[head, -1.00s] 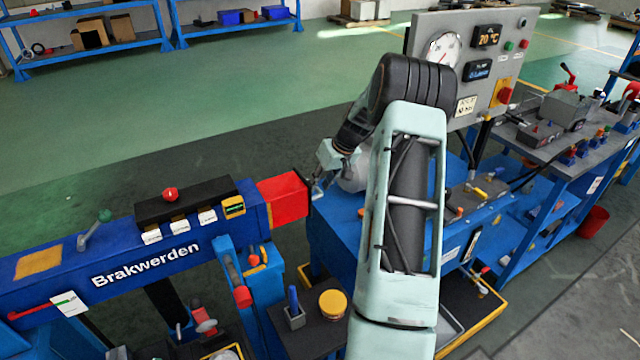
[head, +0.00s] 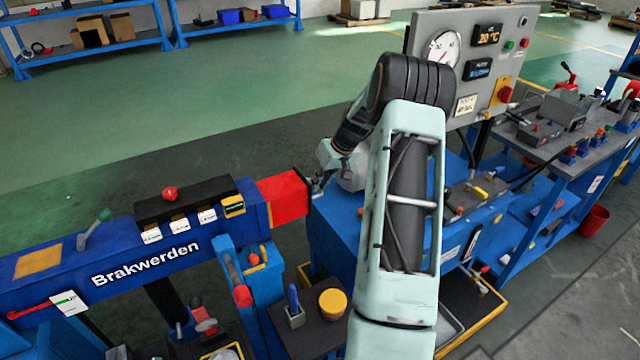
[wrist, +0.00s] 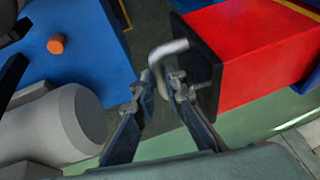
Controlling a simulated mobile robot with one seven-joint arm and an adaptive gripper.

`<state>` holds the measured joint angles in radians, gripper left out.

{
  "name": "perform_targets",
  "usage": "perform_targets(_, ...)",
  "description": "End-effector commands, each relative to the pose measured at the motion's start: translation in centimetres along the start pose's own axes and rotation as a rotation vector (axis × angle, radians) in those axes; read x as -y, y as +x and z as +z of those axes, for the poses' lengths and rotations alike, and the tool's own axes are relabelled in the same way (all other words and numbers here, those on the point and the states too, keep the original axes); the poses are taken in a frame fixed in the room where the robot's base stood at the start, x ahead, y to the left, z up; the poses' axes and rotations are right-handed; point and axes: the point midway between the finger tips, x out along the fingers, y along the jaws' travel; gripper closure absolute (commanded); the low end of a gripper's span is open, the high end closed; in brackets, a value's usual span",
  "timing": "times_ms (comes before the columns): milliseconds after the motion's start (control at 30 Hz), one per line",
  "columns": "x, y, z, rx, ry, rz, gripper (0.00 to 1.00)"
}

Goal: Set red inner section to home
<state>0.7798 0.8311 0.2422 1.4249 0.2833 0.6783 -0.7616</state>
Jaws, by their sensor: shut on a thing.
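The red inner section (head: 284,198) is a red box beam that sticks out of the right end of the blue beam (head: 120,250) marked "Brakwerden". In the wrist view the red inner section (wrist: 262,52) has a dark end plate (wrist: 205,68) with a bent grey handle (wrist: 165,50). My gripper (head: 317,187) is at this end plate. In the wrist view my gripper (wrist: 160,88) has its fingers closed on the handle. The exact contact is small and partly hidden by the fingers.
A blue bench (head: 325,232) stands just right of the beam end, partly behind my arm. A grey panel (head: 425,30) with a gauge rises behind it. A small dark table (head: 312,325) with a yellow-lidded tin is in front. Green floor behind is clear.

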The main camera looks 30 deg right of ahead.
Motion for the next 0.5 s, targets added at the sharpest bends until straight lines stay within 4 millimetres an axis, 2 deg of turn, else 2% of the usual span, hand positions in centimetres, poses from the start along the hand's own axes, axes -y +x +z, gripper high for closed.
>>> perform_targets(300,8.3,1.9,0.6,0.008,-0.009,-0.019,1.0)
perform_targets(400,10.1,2.0,0.7,0.009,-0.006,-0.019,1.0)
perform_targets(500,11.0,2.1,0.8,0.009,-0.005,-0.017,1.0)
